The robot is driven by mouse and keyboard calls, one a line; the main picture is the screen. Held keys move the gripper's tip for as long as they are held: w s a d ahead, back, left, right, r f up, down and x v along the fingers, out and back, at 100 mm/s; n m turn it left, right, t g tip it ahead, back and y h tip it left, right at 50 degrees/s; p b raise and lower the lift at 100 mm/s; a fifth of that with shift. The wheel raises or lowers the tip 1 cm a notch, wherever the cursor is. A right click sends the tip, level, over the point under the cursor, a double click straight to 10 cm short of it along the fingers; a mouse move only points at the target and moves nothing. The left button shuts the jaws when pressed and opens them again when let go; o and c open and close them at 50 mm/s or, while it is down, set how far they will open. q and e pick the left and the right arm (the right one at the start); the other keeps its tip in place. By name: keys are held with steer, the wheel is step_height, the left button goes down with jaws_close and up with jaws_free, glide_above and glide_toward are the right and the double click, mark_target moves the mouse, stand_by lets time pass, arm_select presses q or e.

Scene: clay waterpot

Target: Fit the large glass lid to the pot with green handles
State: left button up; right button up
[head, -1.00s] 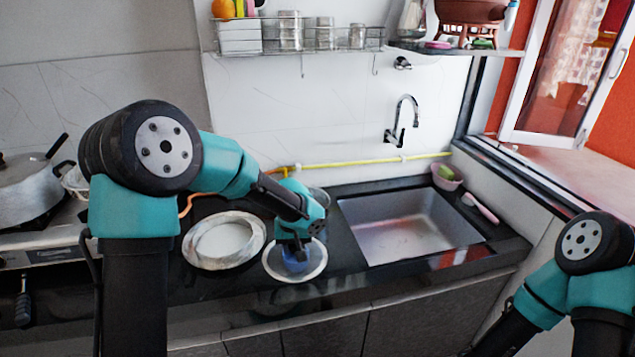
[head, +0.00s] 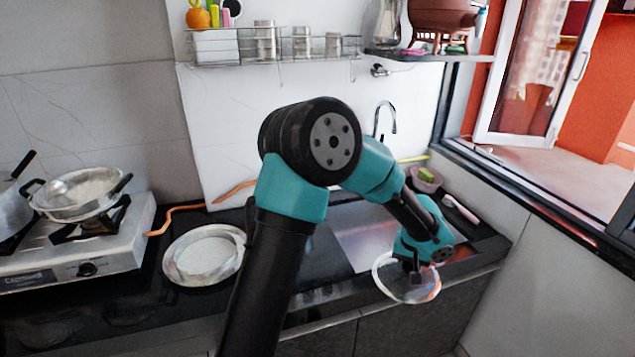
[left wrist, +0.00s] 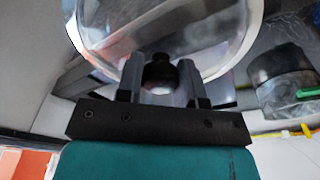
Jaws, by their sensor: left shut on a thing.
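The large glass lid (head: 408,293) has a pale rim and hangs from my left gripper (head: 415,274) near the front edge of the sink. In the left wrist view the lid (left wrist: 150,28) fills the top, and its black knob sits between the two fingers of my left gripper (left wrist: 160,88), which is shut on it. A dark pot with a green handle (left wrist: 284,78) shows at the right of the left wrist view, apart from the lid. I cannot make out that pot in the head view, where my left arm covers part of the counter. My right gripper is not in view.
A shallow round pan (head: 205,256) sits on the black counter left of my arm. A pan with black handles (head: 82,190) is on the stove (head: 95,262). The sink (head: 362,235) is behind my arm.

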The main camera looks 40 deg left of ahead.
arm_select(q)
steer(key=shift+w+d, duration=0.15)
steer(key=shift+d, duration=0.2)
steer(key=w+a+r+n, duration=0.15)
steer(key=a+n, duration=0.25)
steer(key=a, duration=0.7)
steer(key=w+a+r+n+g+y, duration=0.1)
steer(key=w+a+n, duration=0.3)
steer(key=a, duration=0.8)
steer(key=w+a+r+n, duration=0.15)
steer(key=a+n, duration=0.35)
steer(key=a, duration=0.6)
steer(key=s+a+r+n, duration=0.1)
steer(key=s+a+n, duration=0.1)
steer(key=a, duration=0.5)
steer(key=s+a+r+n, duration=0.1)
steer(key=s+a+n, duration=0.1)
steer(key=a, duration=0.6)
steer(key=shift+s+n+g, duration=0.35)
steer(key=shift+n+g, duration=0.05)
steer(key=shift+n, duration=0.5)
steer(key=shift+f, duration=0.15)
step_height(320, 180, down, 7)
